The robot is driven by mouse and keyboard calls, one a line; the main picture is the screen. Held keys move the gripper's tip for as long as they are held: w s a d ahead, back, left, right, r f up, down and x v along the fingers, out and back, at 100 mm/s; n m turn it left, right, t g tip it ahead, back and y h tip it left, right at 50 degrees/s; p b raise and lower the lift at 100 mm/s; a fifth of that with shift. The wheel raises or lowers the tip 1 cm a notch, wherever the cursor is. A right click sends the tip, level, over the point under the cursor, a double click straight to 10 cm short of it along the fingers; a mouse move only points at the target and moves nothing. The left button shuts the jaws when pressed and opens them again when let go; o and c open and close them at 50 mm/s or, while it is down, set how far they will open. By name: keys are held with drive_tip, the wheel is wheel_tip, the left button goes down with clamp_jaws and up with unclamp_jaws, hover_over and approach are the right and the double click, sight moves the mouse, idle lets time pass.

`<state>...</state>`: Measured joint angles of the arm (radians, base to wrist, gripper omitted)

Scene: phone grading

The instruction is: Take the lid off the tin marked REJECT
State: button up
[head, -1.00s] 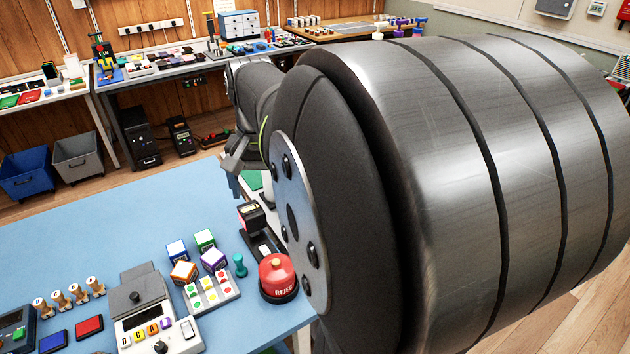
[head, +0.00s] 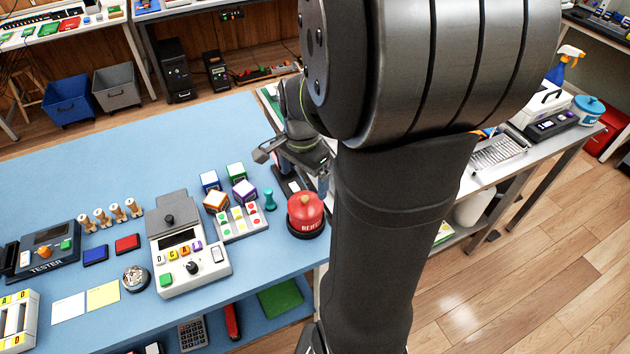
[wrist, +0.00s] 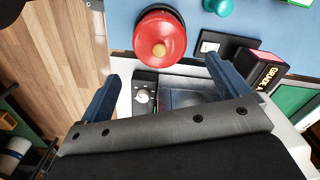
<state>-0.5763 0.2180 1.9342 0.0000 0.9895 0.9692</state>
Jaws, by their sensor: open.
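The red tin (head: 306,212) marked REJECT stands near the right edge of the blue table, on a dark base. Its red lid (head: 305,202) with a small knob is on it. In the wrist view the tin's red lid (wrist: 160,38) shows from above, beyond and between my fingertips. My gripper (wrist: 162,75) is open and empty, its two blue fingers apart from the tin.
A teal stamp (head: 270,199) and a tray of coloured dots (head: 240,222) stand left of the tin, with several coloured cubes (head: 216,202) behind.

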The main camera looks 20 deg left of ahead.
sight(305, 198)
wheel_tip(305, 198, down, 7)
drive_tip(key=shift+d+f, duration=0.1)
drive_tip(key=shift+f, duration=0.1)
idle(0.3)
drive_tip(key=c, duration=1.1)
